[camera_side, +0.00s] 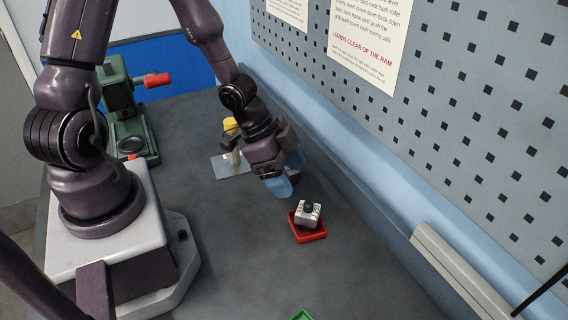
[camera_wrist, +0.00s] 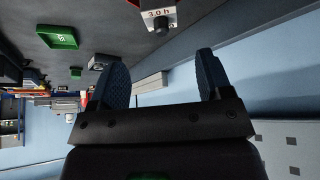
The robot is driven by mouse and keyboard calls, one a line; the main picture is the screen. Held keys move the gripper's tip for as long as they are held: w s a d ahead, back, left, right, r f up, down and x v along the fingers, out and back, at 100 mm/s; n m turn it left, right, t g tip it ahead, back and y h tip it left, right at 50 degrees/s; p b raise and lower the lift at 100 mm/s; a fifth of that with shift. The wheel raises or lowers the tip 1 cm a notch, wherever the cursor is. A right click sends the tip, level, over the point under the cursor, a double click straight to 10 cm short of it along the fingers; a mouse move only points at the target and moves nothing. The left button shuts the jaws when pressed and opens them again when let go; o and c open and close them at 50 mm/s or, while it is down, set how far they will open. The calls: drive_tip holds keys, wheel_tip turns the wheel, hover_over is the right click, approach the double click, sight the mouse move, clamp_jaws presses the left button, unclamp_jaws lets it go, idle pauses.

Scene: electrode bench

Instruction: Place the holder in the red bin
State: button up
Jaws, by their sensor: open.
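The holder (camera_side: 308,213) is a small light grey block with a dark knob. It sits within the outline of the red bin (camera_side: 303,236), toward its back; I cannot tell whether it lies flat on the bin floor. It also shows at the top of the wrist view (camera_wrist: 158,14), with a "3.0 h" label. My gripper (camera_side: 284,189) is open and empty, above and to the left of the holder, apart from it. In the wrist view the blue fingers (camera_wrist: 160,62) are spread with nothing between them.
A green bin (camera_wrist: 58,37) shows in the wrist view; its edge (camera_side: 302,315) shows at the bottom of the side view. A green press with a red handle (camera_side: 158,80) stands at the back left. A metal plate (camera_side: 226,168) and yellow-topped item (camera_side: 231,125) stand behind my gripper. A pegboard wall (camera_side: 440,110) bounds the right.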

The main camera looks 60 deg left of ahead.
drive_tip(key=s+a+r+n+y, duration=0.35)
drive_tip(key=a+r+y, duration=0.45)
drive_tip(key=r, duration=0.3)
drive_tip(key=s+d+r+n+h, duration=0.1)
drive_tip(key=s+d+r+n, duration=0.1)
drive_tip(key=r, duration=0.4)
drive_tip(key=s+d+r+n+t+h, duration=0.1)
drive_tip(key=s+d+r+n+h, duration=0.1)
drive_tip(key=s+r, duration=0.3)
drive_tip(key=shift+s+d+r+n+h, duration=0.3)
drive_tip(key=shift+d+r+n, duration=0.2)
drive_tip(key=shift+n, duration=0.25)
